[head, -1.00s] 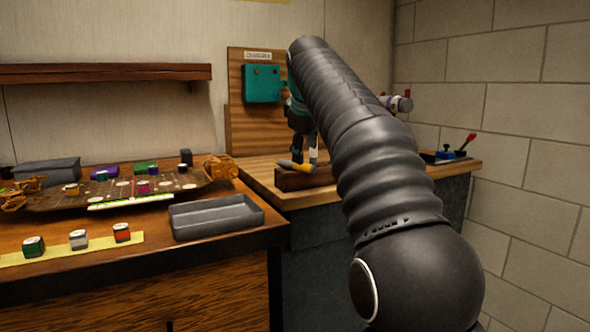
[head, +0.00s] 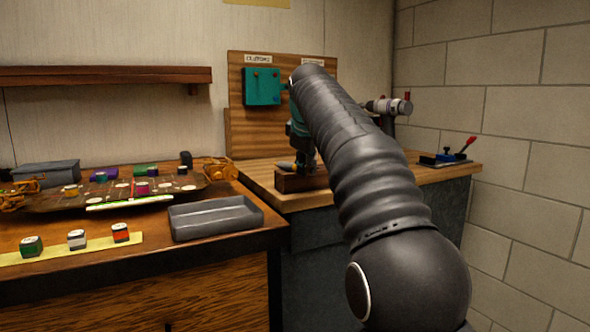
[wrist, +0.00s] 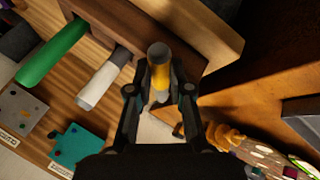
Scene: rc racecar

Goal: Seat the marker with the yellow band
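The marker with the yellow band (wrist: 159,72) is between my gripper's fingers (wrist: 161,88) in the wrist view, its grey rounded end pointing away from the palm. The fingers close in on both sides of it. Beyond them is the dark wooden block (wrist: 135,32), also seen in the head view (head: 300,182) on the back bench. A green marker (wrist: 50,50) and a white marker (wrist: 98,86) stick out from the block. In the head view my arm and gripper hide most of this, and I cannot tell whether the held marker touches the block.
A teal box (head: 263,87) is on the wooden backboard. A grey tray (head: 215,219) and the track board (head: 70,203) stand on the left bench. Small jars stand on a yellow strip (head: 100,244). A red-handled device (head: 455,156) sits at the back bench's right end.

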